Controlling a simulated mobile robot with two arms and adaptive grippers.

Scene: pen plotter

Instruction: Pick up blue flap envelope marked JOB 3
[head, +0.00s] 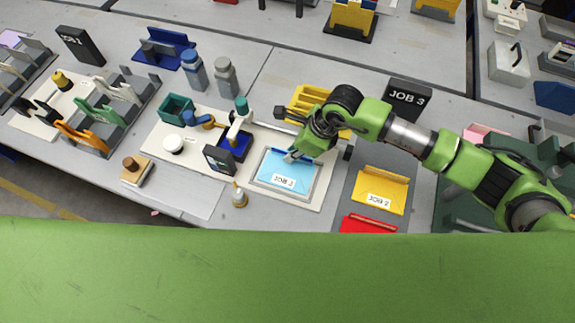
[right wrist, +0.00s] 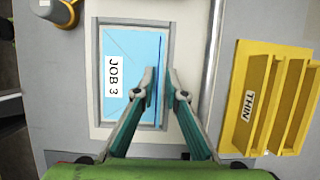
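The light blue envelope (head: 272,171) with a white JOB 3 label lies in a grey rectangular frame on the white plotter bed. It also shows in the right wrist view (right wrist: 132,48), where a darker blue flap edge runs along its right side. My right gripper (head: 293,157) is low over the envelope's upper right part. In the right wrist view my right gripper (right wrist: 162,82) has its two teal fingers apart, one on each side of the flap edge, with gaps showing. I cannot tell how deep they reach. My left gripper is not in view.
A yellow JOB 2 envelope (head: 379,196) and a red one (head: 367,223) lie to the right on a dark mat. A yellow rack marked THIN (right wrist: 242,105) stands to the right. A black JOB 3 sign (head: 409,90) stands behind.

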